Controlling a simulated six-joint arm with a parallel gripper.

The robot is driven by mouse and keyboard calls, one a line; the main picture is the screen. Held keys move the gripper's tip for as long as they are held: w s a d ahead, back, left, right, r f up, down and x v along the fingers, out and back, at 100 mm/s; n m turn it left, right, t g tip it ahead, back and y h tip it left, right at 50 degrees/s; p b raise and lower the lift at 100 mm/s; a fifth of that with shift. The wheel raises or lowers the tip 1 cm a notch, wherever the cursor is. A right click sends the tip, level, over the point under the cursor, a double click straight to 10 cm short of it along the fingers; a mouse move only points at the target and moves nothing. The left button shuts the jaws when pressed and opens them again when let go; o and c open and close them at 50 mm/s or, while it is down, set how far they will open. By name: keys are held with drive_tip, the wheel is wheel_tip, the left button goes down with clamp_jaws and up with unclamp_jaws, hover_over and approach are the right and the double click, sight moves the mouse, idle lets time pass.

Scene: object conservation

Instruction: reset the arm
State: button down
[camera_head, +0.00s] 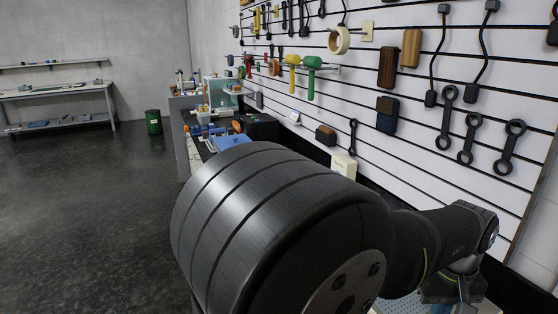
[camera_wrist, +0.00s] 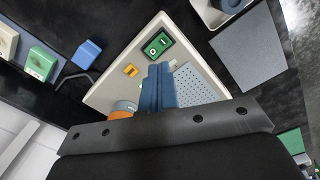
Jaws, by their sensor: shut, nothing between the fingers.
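My gripper (camera_wrist: 160,72) shows in the wrist view with its blue fingers shut together and nothing between them. It points over a beige panel (camera_wrist: 118,88) that carries a green switch (camera_wrist: 158,44), an orange switch (camera_wrist: 130,70) and a grey perforated plate (camera_wrist: 196,86). The fingers cover part of the panel. I cannot tell how far above it they are. In the head view my large dark arm link fills the lower middle. My gripper cannot be made out there.
In the wrist view, a blue block (camera_wrist: 86,54) and a green block (camera_wrist: 41,63) lie to the left. A tool wall (camera_head: 350,95) runs along the right of the head view. A cluttered bench (camera_head: 200,141) stands behind my arm. Open floor (camera_head: 85,210) lies left.

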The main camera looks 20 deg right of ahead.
drive_tip(key=shift+d+f+n+g, duration=0.3)
drive_tip(key=shift+f+n+g, duration=0.35)
drive_tip(key=shift+f, duration=0.2)
drive_tip(key=shift+w+d+f+n+g+h, duration=0.1)
drive_tip(key=shift+d+f+n+g+h, duration=0.45)
drive_tip(key=shift+n+g, duration=0.3)
drive_tip(key=shift+w+d+f+n+g+h, duration=0.15)
drive_tip(key=shift+d+f+n+g+h, duration=0.05)
drive_tip(key=shift+d+n+g+h, duration=0.2)
drive_tip(key=shift+w+d+f+n+g+h, duration=0.15)
drive_tip(key=shift+d+n+g, duration=0.15)
drive_tip(key=shift+d+n, duration=0.15)
drive_tip(key=shift+w+d+f+n+g+h, duration=0.15)
drive_tip(key=shift+w+d+n+g+h, duration=0.5)
drive_tip(key=shift+n, duration=0.5)
drive_tip(key=shift+d+h, duration=0.15)
drive_tip(key=shift+h, duration=0.1)
